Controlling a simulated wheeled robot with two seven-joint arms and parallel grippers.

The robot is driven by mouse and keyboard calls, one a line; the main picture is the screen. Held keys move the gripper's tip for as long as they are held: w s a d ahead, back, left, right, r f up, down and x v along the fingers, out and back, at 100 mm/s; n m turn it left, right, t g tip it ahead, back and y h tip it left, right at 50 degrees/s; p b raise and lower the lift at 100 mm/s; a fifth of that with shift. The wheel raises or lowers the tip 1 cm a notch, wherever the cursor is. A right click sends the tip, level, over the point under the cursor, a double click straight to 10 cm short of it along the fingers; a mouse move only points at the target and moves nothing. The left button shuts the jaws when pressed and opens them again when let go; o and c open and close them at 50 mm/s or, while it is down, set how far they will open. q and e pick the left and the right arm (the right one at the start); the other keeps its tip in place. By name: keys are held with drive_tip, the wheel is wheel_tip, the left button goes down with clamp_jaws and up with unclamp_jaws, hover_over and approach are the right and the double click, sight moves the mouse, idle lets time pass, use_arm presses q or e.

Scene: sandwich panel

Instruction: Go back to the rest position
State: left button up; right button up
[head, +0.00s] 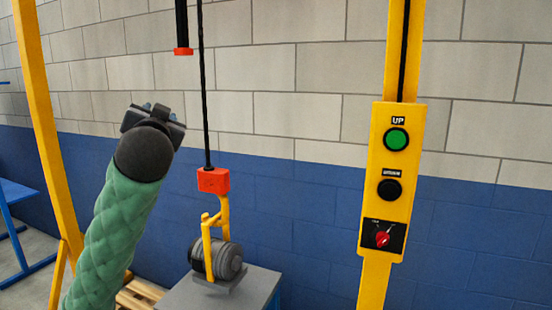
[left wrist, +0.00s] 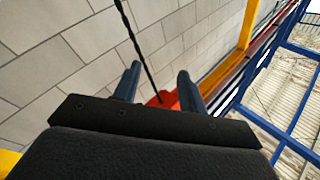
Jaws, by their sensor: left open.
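My left arm rises from the lower left in the head view. Its gripper (head: 153,112) is raised in front of the block wall, left of the hoist cable, and is partly hidden behind the wrist. In the left wrist view the two fingers of the left gripper (left wrist: 159,69) stand apart with nothing held between them. The red hoist block (left wrist: 166,99) shows beyond and between them, on its black cable. My right gripper is not in view.
A yellow control panel (head: 375,185) with a green UP button, a black button and a red switch stands right. A red hoist block (head: 213,180) hangs above a grey motor (head: 216,260) on a grey stand (head: 253,291). A yellow post (head: 42,115) stands left.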

use_arm(q)
drive_tip(key=s+d+f+m+g+h, duration=0.1)
drive_tip(key=s+d+f+g+h, duration=0.15)
drive_tip(key=f, duration=1.15)
drive_tip(key=s+d+f+g+h+p, duration=0.1)
drive_tip(key=s+d+f+g+h, duration=0.2)
drive_tip(key=f, duration=1.1)
drive_tip(key=s+d+f+m+g+h, duration=0.1)
drive_tip(key=s+d+f+g, duration=0.25)
drive_tip(key=f, duration=1.05)
drive_tip(key=s+d+f+n+g+p, duration=0.1)
drive_tip(key=s+f+g, duration=0.7)
drive_tip(key=s+f, duration=2.1)
drive_tip(key=s+d+n, duration=0.1)
drive_tip(key=s, duration=0.2)
drive_tip(key=shift+d+f, duration=0.15)
drive_tip(key=shift+d, duration=0.1)
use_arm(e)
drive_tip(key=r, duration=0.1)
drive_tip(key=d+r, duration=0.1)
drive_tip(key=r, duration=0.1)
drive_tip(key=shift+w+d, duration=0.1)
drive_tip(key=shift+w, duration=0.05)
use_arm(q)
drive_tip(key=shift+h, duration=0.25)
